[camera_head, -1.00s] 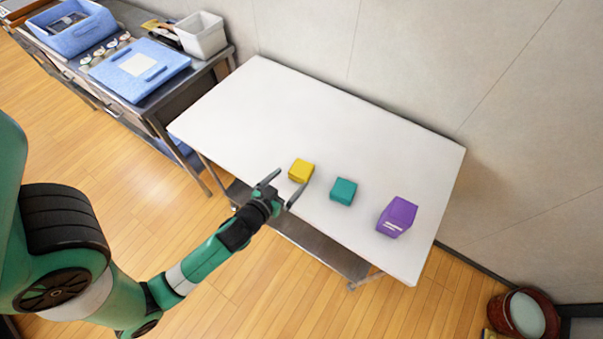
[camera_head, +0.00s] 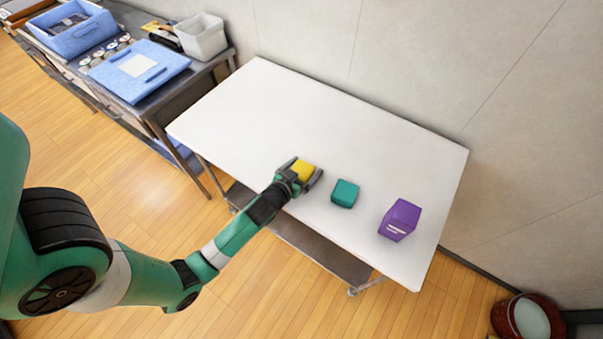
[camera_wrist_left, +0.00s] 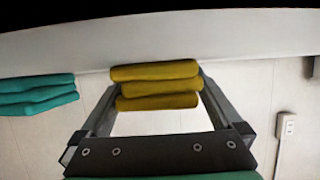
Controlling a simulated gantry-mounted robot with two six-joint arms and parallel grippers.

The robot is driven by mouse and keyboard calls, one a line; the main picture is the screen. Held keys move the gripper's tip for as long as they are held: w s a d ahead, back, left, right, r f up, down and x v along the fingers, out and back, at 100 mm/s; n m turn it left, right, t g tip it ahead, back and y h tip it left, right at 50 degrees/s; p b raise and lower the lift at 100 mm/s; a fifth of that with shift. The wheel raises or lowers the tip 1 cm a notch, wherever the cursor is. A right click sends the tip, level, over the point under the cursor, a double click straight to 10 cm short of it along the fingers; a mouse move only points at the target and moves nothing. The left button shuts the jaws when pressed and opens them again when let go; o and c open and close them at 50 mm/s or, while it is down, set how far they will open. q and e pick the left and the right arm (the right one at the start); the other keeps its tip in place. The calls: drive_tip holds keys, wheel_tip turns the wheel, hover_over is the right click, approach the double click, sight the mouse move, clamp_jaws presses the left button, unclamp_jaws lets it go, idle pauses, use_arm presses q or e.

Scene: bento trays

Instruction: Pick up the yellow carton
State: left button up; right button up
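The yellow carton (camera_head: 305,171) sits on the white table near its front edge. My left gripper (camera_head: 304,176) is at it, with one finger on each side and the fingers spread apart. In the left wrist view, the yellow carton (camera_wrist_left: 156,86) lies between the far ends of the fingers of my left gripper (camera_wrist_left: 159,95). It looks layered there, and small gaps or contact at its sides are hard to make out. My right gripper is out of view.
A teal carton (camera_head: 344,193) stands to the right of the yellow one, and a purple carton (camera_head: 399,219) farther right. The rear of the white table (camera_head: 290,95) is clear. A side counter with a blue tray (camera_head: 140,72) is at the left.

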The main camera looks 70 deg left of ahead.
use_arm(q)
drive_tip(key=c, duration=1.2)
drive_tip(key=shift+o, duration=0.2)
drive_tip(key=shift+r, duration=0.1)
drive_tip(key=shift+r+p, duration=0.4)
drive_tip(key=shift+r, duration=0.2)
drive_tip(key=d+r+p, duration=0.1)
drive_tip(key=r, duration=0.1)
drive_tip(key=d+r+p, duration=0.1)
drive_tip(key=d+r, duration=0.1)
drive_tip(key=r, duration=0.1)
drive_tip(key=s+d+r+p, duration=0.1)
drive_tip(key=r, duration=0.1)
drive_tip(key=shift+s+d+r, duration=0.1)
drive_tip(key=shift+d+r, duration=0.15)
drive_tip(key=s+d+r+p, duration=0.3)
drive_tip(key=d+p, duration=0.3)
drive_tip(key=d, duration=0.3)
drive_tip(key=shift+r+p, duration=0.4)
drive_tip(key=shift+r, duration=0.2)
